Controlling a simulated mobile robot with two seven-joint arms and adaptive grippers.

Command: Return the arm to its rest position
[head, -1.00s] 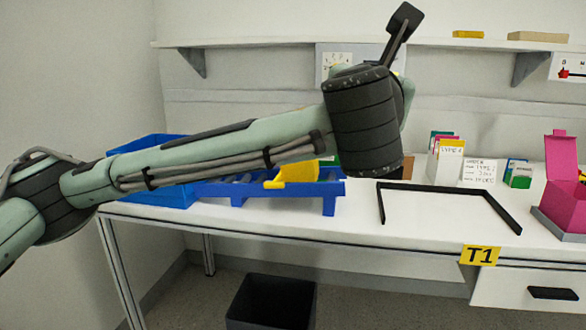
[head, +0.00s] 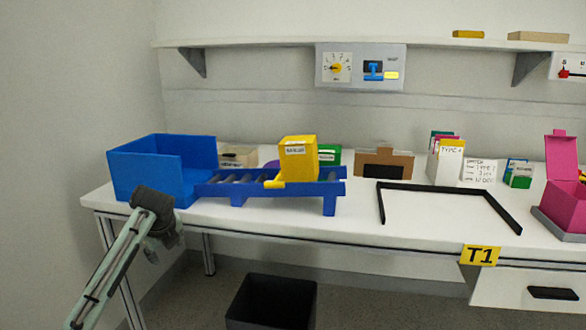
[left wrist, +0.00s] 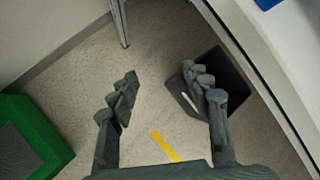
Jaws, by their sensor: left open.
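My left arm (head: 115,262) comes in at the lower left of the head view, in front of the table's left corner and clear of the wall panel. Its fingers cannot be made out there. In the left wrist view my left gripper (left wrist: 160,75) is open and empty, with its fingers apart above the floor. My right gripper is not in view.
The white table (head: 300,222) carries a blue bin (head: 140,178), a blue roller rack (head: 325,190) with a yellow box (head: 299,160), a black frame (head: 440,186) and a magenta box (head: 565,205). A black floor bin (head: 270,302) stands below. A green box (left wrist: 40,130) shows in the wrist view.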

